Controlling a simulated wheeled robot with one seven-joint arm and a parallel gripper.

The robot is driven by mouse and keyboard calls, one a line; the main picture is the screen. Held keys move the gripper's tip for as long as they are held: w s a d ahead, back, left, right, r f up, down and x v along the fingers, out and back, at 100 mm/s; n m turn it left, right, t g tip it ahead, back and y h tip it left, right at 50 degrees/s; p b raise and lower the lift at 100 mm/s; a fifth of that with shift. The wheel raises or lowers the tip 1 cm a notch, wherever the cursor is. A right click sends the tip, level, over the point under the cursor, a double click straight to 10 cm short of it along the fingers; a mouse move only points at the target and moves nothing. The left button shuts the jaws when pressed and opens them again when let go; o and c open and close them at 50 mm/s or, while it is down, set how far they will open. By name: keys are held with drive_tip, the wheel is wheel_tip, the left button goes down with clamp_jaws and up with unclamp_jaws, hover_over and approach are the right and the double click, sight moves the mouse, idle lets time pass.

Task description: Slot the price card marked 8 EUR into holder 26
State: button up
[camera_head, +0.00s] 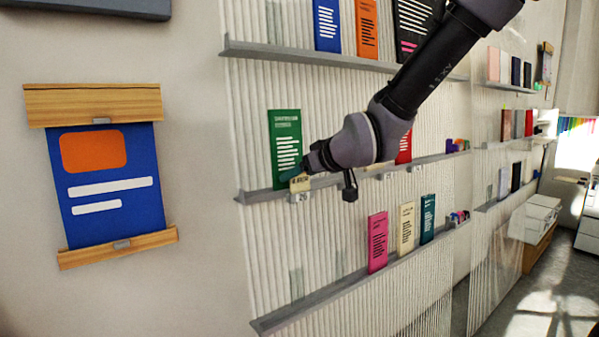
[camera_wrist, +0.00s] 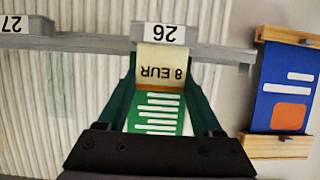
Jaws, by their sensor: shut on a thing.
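The cream price card marked 8 EUR (camera_wrist: 163,64) is in my gripper (camera_wrist: 162,78), between its two dark green fingers. It appears upside down in the wrist view and also shows in the head view (camera_head: 300,184). Holder 26 (camera_wrist: 160,34), a white label on the shelf's front edge, is right at the card's lower edge; it also shows in the head view (camera_head: 301,198). The card looks lined up with the holder's width. I cannot tell whether its edge is inside the slot. My gripper (camera_head: 295,177) is in front of the green book (camera_head: 286,140).
The green book (camera_wrist: 155,115) stands on the middle shelf (camera_head: 265,195) behind the card. Holder 27 (camera_wrist: 14,24) is farther along the same edge. A blue poster (camera_head: 108,215) hangs on the wall at left. Pink, cream and teal books stand on the lower shelf (camera_head: 300,312).

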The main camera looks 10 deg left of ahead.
drive_tip(key=shift+f, duration=0.15)
drive_tip(key=shift+f, duration=0.45)
idle(0.4)
drive_tip(key=o, duration=1.3)
drive_tip(key=shift+o, duration=0.2)
drive_tip(key=shift+r, duration=0.1)
drive_tip(key=shift+w+a+r, duration=0.1)
drive_tip(key=shift+w+r, duration=0.05)
drive_tip(key=shift+r, duration=2.5)
drive_tip(key=s+d+r, duration=0.1)
drive_tip(key=s+d, duration=0.3)
drive_tip(key=d, duration=0.1)
drive_tip(key=shift+s+r, duration=0.25)
drive_tip(key=shift+r, duration=0.05)
